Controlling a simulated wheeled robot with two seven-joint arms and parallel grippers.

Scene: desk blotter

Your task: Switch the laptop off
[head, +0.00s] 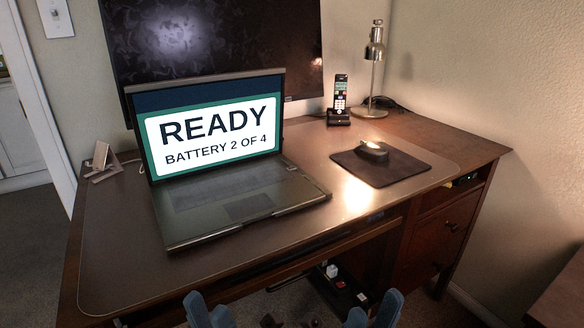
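The laptop (240,195) stands open on the desk blotter (120,262), left of the desk's middle. Its screen (210,133) is lit and reads "READY" and "BATTERY 2 OF 4". Its keyboard and touchpad face up toward me. My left gripper (208,309) is at the bottom edge of the head view, below the desk's front edge, with its blue fingertips apart and nothing between them. My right gripper (373,309) is at the bottom edge further right, also with fingertips apart and empty. Both grippers are clear of the laptop, and their lower parts are cut off.
A mouse (372,151) sits on a dark mouse pad (396,172) to the right. Behind are a cordless phone (339,101), a lamp (375,50) and a large dark monitor (215,40). A small stand (102,162) is left of the laptop. The front blotter is bare.

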